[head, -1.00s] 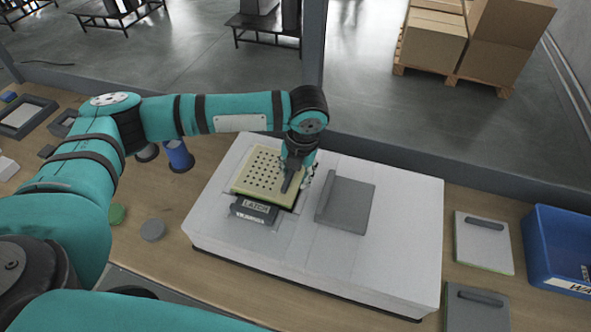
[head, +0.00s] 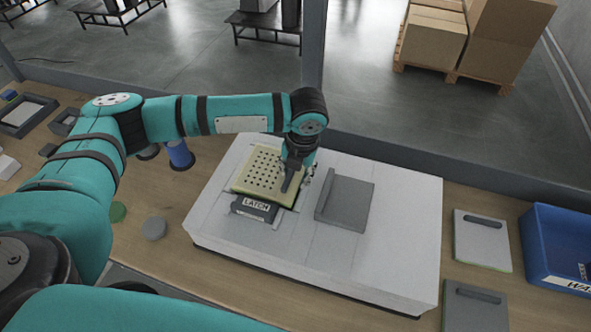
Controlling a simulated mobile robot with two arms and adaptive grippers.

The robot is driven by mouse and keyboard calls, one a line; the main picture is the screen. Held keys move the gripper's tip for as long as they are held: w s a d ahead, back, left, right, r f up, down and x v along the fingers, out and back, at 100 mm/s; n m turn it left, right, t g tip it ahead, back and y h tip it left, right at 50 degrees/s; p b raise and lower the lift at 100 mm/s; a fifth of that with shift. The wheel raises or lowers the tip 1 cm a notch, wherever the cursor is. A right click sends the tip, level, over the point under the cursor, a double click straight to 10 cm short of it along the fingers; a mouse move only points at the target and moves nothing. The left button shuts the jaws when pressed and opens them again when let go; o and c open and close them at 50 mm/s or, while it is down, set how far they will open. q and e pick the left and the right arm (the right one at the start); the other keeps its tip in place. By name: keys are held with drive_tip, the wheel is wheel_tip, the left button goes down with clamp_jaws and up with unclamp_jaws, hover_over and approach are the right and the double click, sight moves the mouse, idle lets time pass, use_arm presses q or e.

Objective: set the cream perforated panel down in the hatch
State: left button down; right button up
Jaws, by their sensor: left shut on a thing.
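The cream perforated panel (head: 264,174) lies nearly flat over the hatch (head: 231,186) in the left part of the white box (head: 380,255). A dark block marked LATCH (head: 255,208) sits at the panel's near edge. My left gripper (head: 292,188) is shut on the panel at its right side. The panel hides most of the hatch, and I cannot tell whether it rests on the bottom or is slightly raised. My right gripper is not in view.
A grey panel with a raised edge (head: 347,204) is on the box, right of the hatch. Two handled plates (head: 482,245) and a blue bin (head: 555,235) are at the right. A blue cylinder (head: 179,153) and round discs (head: 154,228) are at the left.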

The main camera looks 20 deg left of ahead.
use_arm(q)
drive_tip(key=shift+f, duration=0.2)
idle(0.4)
drive_tip(key=c, duration=0.8)
unclamp_jaws()
wheel_tip(320, 180, up, 7)
drive_tip(key=p, duration=0.8)
